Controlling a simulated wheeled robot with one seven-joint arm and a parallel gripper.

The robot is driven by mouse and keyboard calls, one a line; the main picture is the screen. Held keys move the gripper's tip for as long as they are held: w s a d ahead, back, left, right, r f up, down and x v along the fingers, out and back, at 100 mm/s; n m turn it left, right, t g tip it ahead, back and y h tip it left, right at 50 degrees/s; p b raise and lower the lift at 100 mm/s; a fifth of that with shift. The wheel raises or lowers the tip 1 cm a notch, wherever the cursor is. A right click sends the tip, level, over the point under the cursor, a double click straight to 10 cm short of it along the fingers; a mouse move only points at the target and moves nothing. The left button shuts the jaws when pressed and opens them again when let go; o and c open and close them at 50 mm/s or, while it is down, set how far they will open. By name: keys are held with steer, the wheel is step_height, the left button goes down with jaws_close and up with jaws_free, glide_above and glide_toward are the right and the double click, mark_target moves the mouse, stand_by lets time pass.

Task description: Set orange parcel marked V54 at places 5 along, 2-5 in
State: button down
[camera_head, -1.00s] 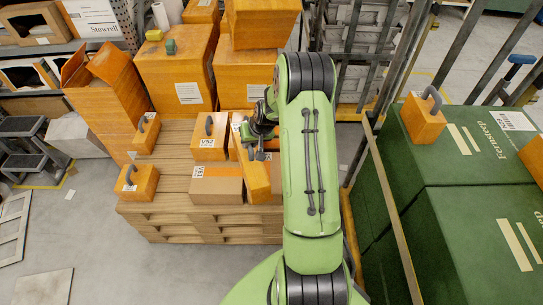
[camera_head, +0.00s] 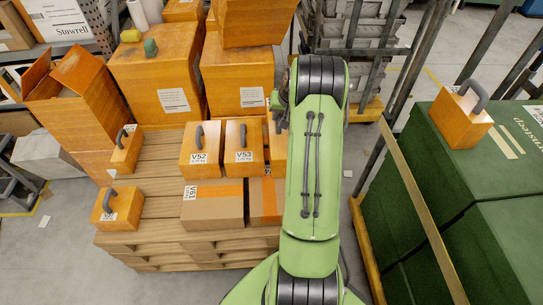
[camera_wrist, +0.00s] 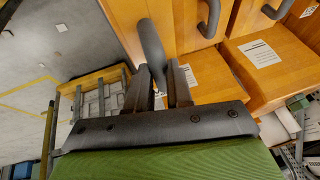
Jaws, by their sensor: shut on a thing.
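An orange parcel (camera_head: 279,152) stands at the right end of the row on the wooden pallet (camera_head: 160,175), mostly hidden behind my arm; its label cannot be read. My gripper (camera_wrist: 157,88) is shut on a dark grey handle (camera_wrist: 152,45) of an orange parcel (camera_wrist: 122,18) in the wrist view. In the head view my gripper is largely hidden by my arm. Left of the partly hidden parcel stand orange parcels marked V53 (camera_head: 243,142) and V52 (camera_head: 201,146), upright with grey handles.
A cardboard box marked V61 (camera_head: 212,208) and another box (camera_head: 264,203) lie in front. Smaller handled parcels (camera_head: 117,208) (camera_head: 126,153) stand at the pallet's left. Large orange boxes are behind. Green crates (camera_head: 480,175) with one orange parcel (camera_head: 460,118) are at right, beyond a rail.

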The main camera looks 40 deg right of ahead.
mark_target(279, 135)
step_height(279, 135, down, 10)
steer(key=b, duration=0.3)
steer(key=shift+r, duration=0.15)
steer(key=shift+f+b, duration=0.5)
steer(key=c, duration=1)
jaws_free()
